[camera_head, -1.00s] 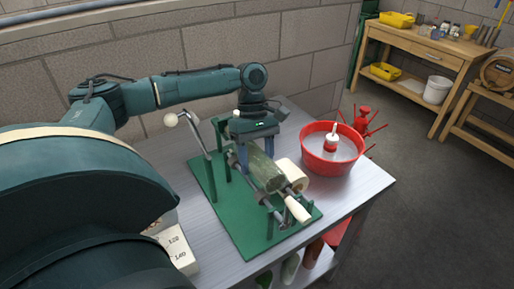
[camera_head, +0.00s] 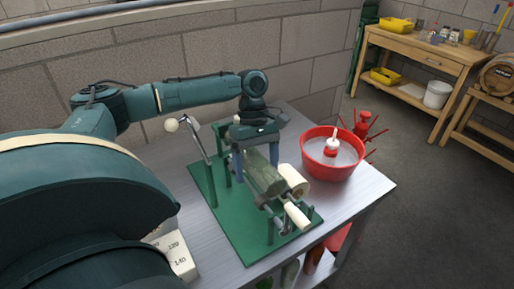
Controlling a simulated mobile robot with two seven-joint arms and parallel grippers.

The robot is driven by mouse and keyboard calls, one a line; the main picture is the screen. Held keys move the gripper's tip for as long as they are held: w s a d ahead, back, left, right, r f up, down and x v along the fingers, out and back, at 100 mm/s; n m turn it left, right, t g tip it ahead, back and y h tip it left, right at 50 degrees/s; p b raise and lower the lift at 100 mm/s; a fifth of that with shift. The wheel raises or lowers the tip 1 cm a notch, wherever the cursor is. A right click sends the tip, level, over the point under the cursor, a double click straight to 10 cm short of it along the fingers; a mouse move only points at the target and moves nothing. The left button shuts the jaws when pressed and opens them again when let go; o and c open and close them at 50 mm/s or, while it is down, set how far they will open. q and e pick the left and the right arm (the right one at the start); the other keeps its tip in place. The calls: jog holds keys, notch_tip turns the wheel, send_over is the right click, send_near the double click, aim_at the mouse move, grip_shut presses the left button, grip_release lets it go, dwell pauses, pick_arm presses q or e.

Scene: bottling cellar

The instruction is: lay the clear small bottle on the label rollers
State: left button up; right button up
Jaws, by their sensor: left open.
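The clear small bottle (camera_head: 264,182) looks greenish and see-through. It lies on its side on the label rollers, which stand on a green base plate (camera_head: 212,190) on the metal table. My left gripper (camera_head: 257,163) is open, pointing down over the bottle's far end, with one blue finger on each side of it. I cannot tell whether the fingers touch the bottle. The gripper body hides the bottle's far end. My right gripper is not in view.
A cream roll (camera_head: 292,180) and a pale handle (camera_head: 297,215) are beside the bottle. A lever with a white knob (camera_head: 171,125) rises at the left. A red basin (camera_head: 333,153) stands to the right. A numbered white block (camera_head: 178,256) is at the front left.

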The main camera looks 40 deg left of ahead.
pick_arm(q)
jog(key=v, duration=1.3)
